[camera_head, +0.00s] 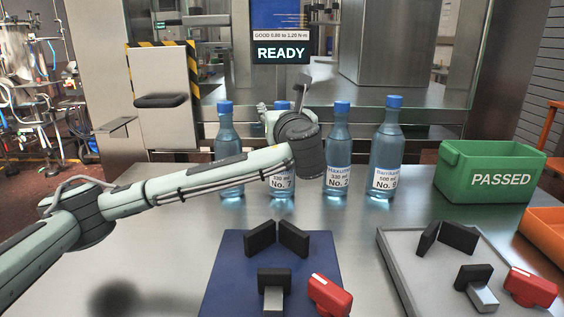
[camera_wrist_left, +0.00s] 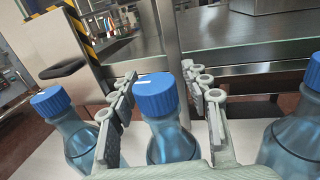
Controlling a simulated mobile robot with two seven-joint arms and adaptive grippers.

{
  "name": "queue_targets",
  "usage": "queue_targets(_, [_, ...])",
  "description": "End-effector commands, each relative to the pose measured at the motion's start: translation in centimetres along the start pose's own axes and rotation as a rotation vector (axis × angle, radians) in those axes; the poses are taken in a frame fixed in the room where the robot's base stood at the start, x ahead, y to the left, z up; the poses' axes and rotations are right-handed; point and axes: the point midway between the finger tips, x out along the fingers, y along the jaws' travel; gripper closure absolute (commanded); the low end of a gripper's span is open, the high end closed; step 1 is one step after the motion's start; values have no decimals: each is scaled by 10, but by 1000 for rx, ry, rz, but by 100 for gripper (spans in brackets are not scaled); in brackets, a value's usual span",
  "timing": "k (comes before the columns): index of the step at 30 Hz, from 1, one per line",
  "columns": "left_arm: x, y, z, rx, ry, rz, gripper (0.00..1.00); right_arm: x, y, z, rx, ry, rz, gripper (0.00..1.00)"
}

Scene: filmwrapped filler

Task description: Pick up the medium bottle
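Several clear blue bottles with blue caps stand upright in a row on the steel table. In the head view they are the left bottle (camera_head: 227,135), bottle No. 7 (camera_head: 282,185), bottle No. 2 (camera_head: 340,135) and the larger 500 ml bottle No. 9 (camera_head: 387,145). The 330 ml labels show on No. 7 and No. 2; the left bottle's label is hidden. My left gripper (camera_head: 292,112) is at bottle No. 7 and hides its upper body. In the left wrist view, my left gripper's fingers (camera_wrist_left: 162,78) stand open on either side of one bottle (camera_wrist_left: 168,143), with gaps visible. My right gripper is out of view.
Neighbouring bottles stand close on the left (camera_wrist_left: 68,128) and right (camera_wrist_left: 300,135). A green PASSED bin (camera_head: 490,182) and an orange bin (camera_head: 548,225) are at the right. A blue fixture board (camera_head: 233,270) and a grey one (camera_head: 408,270) lie in front. A READY screen (camera_head: 281,52) is behind.

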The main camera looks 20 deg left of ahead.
Motion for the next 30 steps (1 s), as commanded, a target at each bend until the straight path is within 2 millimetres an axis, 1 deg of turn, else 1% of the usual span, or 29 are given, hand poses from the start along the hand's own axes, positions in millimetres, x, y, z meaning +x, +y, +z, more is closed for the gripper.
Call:
queue_targets(1, [0, 0, 0, 0, 0, 0, 62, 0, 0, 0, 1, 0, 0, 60])
queue_targets(2, [0, 0, 0, 0, 0, 0, 66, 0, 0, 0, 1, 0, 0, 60])
queue_targets(10, [0, 0, 0, 0, 0, 0, 99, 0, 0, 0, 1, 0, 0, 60])
queue_targets(30, [1, 0, 2, -2, -2, 0, 100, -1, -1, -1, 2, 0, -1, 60])
